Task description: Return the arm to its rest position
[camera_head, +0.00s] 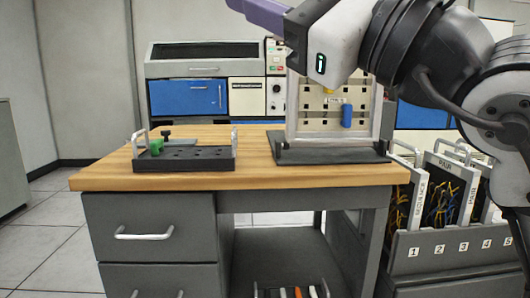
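My arm comes in from the right edge and reaches over the right part of the desk (110,180). Its white wrist block (335,40) is in front of the top of an upright punch-card panel. A purple part (262,14) at my arm's end points to the upper left and is cut off by the top edge. I cannot make out fingertips, so whether my gripper is open or shut does not show. No held object is visible.
The panel (300,128) stands on a dark base, with a blue cylinder (347,116) at its front. A dark block tray (185,160) with green (156,146) and black pieces is at left. A numbered cable rack (450,250) stands right. The middle desktop is clear.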

